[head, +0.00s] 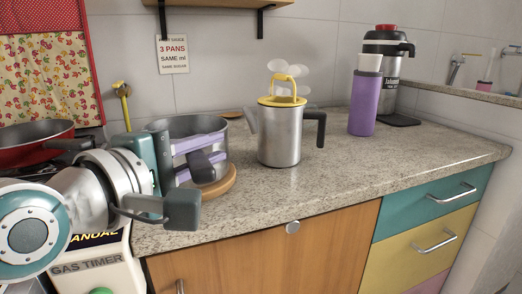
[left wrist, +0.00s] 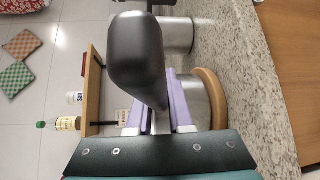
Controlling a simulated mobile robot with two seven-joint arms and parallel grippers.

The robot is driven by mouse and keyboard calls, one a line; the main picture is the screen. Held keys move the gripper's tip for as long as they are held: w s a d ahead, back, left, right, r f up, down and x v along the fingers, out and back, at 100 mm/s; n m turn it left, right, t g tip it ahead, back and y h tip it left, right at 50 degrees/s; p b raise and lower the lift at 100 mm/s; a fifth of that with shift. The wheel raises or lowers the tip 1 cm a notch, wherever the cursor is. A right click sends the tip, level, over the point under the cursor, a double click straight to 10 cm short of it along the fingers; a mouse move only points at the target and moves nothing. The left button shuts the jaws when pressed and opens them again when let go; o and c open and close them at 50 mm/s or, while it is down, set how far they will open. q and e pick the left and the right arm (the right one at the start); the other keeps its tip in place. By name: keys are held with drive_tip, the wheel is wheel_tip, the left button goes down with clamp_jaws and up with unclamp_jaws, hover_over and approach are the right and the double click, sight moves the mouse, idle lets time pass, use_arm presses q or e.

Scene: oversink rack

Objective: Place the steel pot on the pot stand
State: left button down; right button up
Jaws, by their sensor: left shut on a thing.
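The steel pot (head: 216,128), wide and open-topped, is at the left of the counter. It looks upright, over the round wooden pot stand (head: 226,187). The stand's front and right rim shows below the pot. In the left wrist view the pot's wall (left wrist: 190,92) lies close against the stand (left wrist: 214,100); whether the base fully touches is hidden. My left gripper (head: 205,156), with lavender fingers, is shut on the pot's dark handle (left wrist: 136,50). It reaches in from the left and covers part of the pot. My right gripper is in neither view.
A steel jug with a yellow lid (head: 280,135) stands right of the pot. A lavender cup (head: 365,105) and a large flask (head: 388,65) stand farther right. A red pan (head: 35,145) is at the left. The front right counter (head: 400,150) is clear.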

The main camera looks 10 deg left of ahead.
use_arm(q)
drive_tip(key=c, duration=1.2)
unclamp_jaws()
drive_tip(key=shift+f, duration=0.15)
drive_tip(key=shift+c, duration=0.2)
drive_tip(key=o, duration=0.4)
